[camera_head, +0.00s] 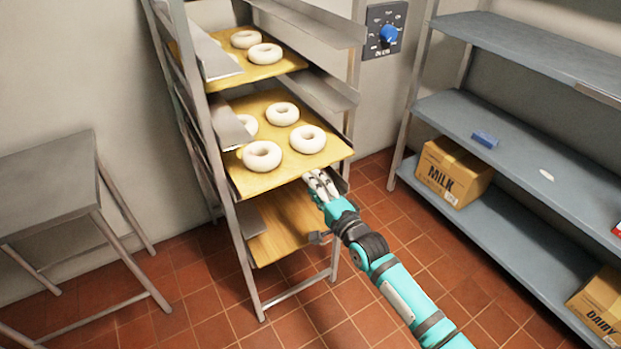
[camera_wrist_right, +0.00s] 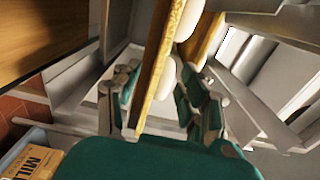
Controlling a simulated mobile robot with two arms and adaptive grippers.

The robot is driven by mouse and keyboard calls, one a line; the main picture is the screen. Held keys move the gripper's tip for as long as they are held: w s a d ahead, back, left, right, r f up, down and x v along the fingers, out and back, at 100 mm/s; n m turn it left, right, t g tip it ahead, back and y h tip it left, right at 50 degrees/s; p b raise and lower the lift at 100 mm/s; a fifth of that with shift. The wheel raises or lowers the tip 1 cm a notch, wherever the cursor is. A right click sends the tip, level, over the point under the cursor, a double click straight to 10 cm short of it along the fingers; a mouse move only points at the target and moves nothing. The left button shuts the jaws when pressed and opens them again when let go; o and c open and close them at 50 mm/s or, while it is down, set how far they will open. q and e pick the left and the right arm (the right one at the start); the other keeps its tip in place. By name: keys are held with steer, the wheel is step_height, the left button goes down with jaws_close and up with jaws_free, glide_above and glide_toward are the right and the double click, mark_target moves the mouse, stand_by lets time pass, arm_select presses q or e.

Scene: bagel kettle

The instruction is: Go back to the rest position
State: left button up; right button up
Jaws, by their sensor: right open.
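My right gripper (camera_head: 318,182) is at the front right edge of the middle yellow tray (camera_head: 325,158) in the metal rack. In the right wrist view my right gripper (camera_wrist_right: 162,90) is open, with its fingers on either side of a tray edge (camera_wrist_right: 150,95); I cannot tell whether they touch it. The middle tray holds several pale bagels, one nearest the gripper (camera_head: 307,139). An upper tray (camera_head: 262,71) also holds bagels. A lower board (camera_head: 288,238) looks bare where it shows. My left gripper is not in view.
The rack (camera_head: 248,270) stands against the wall. A grey table (camera_head: 45,185) is at left. Blue-grey shelves (camera_head: 540,150) at right hold a milk box (camera_head: 453,172) and a dairy box (camera_head: 600,305). A blue knob (camera_head: 388,34) is on the wall. Tiled floor (camera_head: 400,235) is free between rack and shelves.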

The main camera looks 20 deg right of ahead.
steer(key=shift+s+f, duration=0.1)
stand_by(0.4)
steer(key=s+d+f+n+g+h, duration=0.1)
steer(key=s+d+f+n+g, duration=0.15)
steer(key=s+f, duration=0.65)
steer(key=s+d+f+n+g+h, duration=0.1)
steer(key=s+f+n+g, duration=0.25)
steer(key=f, duration=1.15)
steer(key=s+d+f+n+g+h, duration=0.1)
steer(key=s+f+n+g+h, duration=0.1)
steer(key=s+f, duration=0.7)
steer(key=s+f+n+g, duration=0.2)
steer(key=s+f, duration=0.4)
steer(key=s, duration=0.5)
steer(key=s+d+f+n+g, duration=0.1)
steer(key=s+f+n+g, duration=0.2)
steer(key=s+f, duration=0.3)
steer(key=s+d+f+n+g+h, duration=0.1)
steer(key=s+f+n+g, duration=0.2)
steer(key=s, duration=1.3)
step_height(320, 180, down, 3)
steer(key=shift+d+f+n, duration=0.15)
steer(key=shift+n, duration=0.45)
